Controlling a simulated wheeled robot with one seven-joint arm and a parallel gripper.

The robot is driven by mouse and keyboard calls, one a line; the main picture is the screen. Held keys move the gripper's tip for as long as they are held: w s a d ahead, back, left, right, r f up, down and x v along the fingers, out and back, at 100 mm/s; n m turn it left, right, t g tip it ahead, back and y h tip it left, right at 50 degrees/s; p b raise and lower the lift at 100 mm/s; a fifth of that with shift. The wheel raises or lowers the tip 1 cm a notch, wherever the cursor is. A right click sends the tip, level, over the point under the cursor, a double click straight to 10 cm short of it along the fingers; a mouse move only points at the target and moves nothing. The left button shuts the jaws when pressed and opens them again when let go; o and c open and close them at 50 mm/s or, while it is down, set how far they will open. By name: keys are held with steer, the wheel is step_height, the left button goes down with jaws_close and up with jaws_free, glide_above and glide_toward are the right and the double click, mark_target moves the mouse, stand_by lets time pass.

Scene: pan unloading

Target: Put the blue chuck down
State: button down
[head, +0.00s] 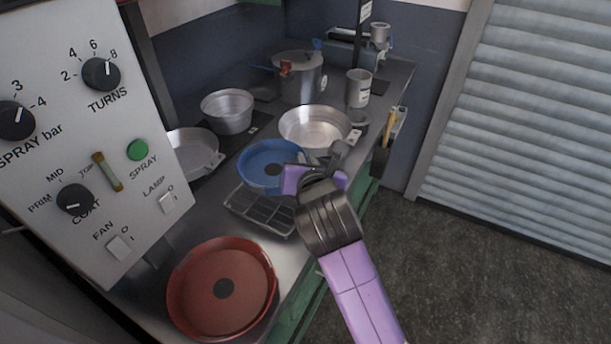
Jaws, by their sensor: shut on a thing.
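My gripper (298,178), with purple parts, is shut at the chuck's right edge. The fingertips and the exact grip are partly hidden by the gripper body. I cannot tell whether the chuck touches the rack or the counter below.
The steel counter (225,235) holds a red pan (205,305) in front and a silver pan (312,128) behind. A control panel (75,130) blocks the left. Open floor (450,270) lies right.

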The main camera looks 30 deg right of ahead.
step_height(320, 180, down, 4)
steer(key=shift+f, duration=0.15)
stand_by(0.3)
steer(key=c, duration=1.5)
jaws_free()
steer(key=v, duration=1.2)
